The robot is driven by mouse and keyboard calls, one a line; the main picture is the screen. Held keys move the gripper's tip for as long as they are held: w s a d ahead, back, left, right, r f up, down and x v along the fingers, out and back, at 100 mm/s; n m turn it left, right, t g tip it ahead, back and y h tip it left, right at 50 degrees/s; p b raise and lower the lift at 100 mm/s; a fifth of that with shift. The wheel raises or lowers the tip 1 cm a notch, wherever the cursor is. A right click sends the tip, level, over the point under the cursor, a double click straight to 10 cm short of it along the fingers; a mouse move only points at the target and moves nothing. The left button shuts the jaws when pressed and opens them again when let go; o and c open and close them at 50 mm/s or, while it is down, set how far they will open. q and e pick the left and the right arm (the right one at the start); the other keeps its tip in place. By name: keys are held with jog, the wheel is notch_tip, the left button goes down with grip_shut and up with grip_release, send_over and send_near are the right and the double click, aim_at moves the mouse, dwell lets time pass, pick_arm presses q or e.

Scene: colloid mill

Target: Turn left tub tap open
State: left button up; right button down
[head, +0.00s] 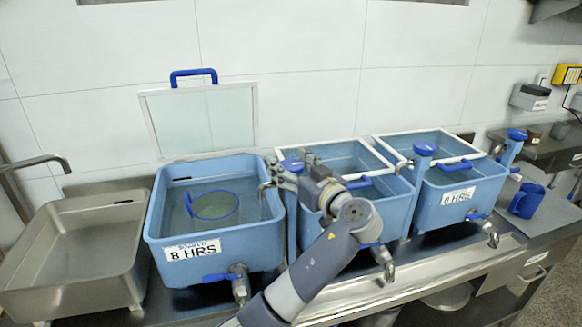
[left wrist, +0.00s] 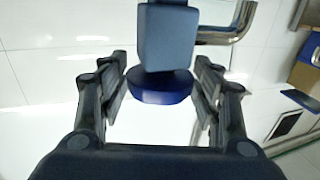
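The left tub (head: 215,222) is blue, with a label reading 8 HRS and a blue-rimmed round strainer (head: 212,205) inside. A tall blue tap (head: 292,164) stands at its right rear corner, partly hidden by my gripper, with a metal spout (head: 265,187) towards the tub. My left gripper (head: 298,171) is at this tap's top. In the left wrist view the open fingers (left wrist: 163,88) stand on both sides of the tap's blue top (left wrist: 165,45), with narrow gaps. A lower tap with a blue handle (head: 218,277) is on the tub's front. My right gripper is not in view.
A middle tub (head: 392,205) and a right tub (head: 460,195) have similar taps (head: 424,150). A steel sink (head: 75,250) stands at the left. A raised clear lid (head: 203,120) is behind the left tub. A blue mug (head: 527,201) stands at the right.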

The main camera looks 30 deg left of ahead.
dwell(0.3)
pick_arm(q)
jog(key=shift+d+f, duration=0.1)
jog(key=shift+d, duration=0.15)
jog(key=v, duration=1.1)
jog(key=shift+s+d, duration=0.25)
